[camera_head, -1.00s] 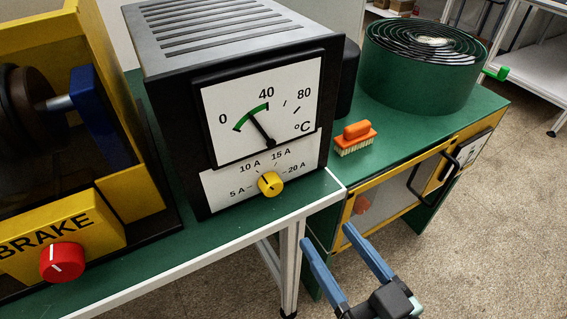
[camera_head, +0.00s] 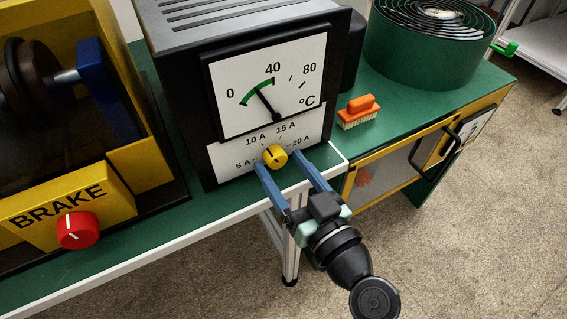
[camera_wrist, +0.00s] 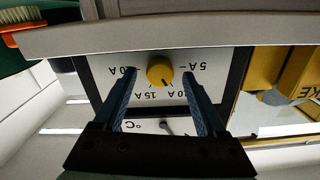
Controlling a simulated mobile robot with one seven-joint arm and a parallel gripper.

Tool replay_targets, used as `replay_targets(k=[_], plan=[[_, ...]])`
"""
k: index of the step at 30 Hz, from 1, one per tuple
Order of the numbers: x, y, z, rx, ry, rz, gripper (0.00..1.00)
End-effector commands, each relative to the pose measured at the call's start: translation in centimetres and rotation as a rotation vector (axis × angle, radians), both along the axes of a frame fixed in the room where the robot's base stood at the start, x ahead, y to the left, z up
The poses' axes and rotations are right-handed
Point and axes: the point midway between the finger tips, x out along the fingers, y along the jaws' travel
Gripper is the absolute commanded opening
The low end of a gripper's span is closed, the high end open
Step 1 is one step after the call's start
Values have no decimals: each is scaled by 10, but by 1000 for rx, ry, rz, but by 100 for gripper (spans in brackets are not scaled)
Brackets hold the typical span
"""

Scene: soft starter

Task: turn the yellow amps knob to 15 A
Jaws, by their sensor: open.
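The yellow amps knob (camera_head: 275,155) is on the white lower panel of the dark box (camera_head: 180,110), among the marks 5 A, 10 A, 15 A and 20 A. In the wrist view the picture is upside down, and the knob (camera_wrist: 160,72) has a dark pointer line toward about 10 A. My gripper (camera_head: 280,163) is open, with one blue finger on each side of the knob. In the wrist view my gripper (camera_wrist: 160,76) has gaps between fingers and knob. Contact cannot be seen. The 10 A and 20 A labels are partly hidden there.
The temperature dial (camera_head: 268,85) sits above the knob. A red brake knob (camera_head: 77,230) on a yellow housing is at left. The bench's white edge (camera_head: 180,235) runs below the box.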

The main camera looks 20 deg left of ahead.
Motion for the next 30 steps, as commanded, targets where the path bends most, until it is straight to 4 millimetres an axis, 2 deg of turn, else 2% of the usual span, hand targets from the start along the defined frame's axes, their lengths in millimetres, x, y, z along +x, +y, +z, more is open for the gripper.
replay_targets(k=[10, 11, 22, 23, 30], plan=[[3, 4, 0, 0, 0, -1, 74], [3, 4, 0, 0, 0, -1, 70], [3, 4, 0, 0, 0, -1, 4], [3, 4, 0, 0, 0, -1, 0], [3, 3, 0, 6, 8, -1, 0]])
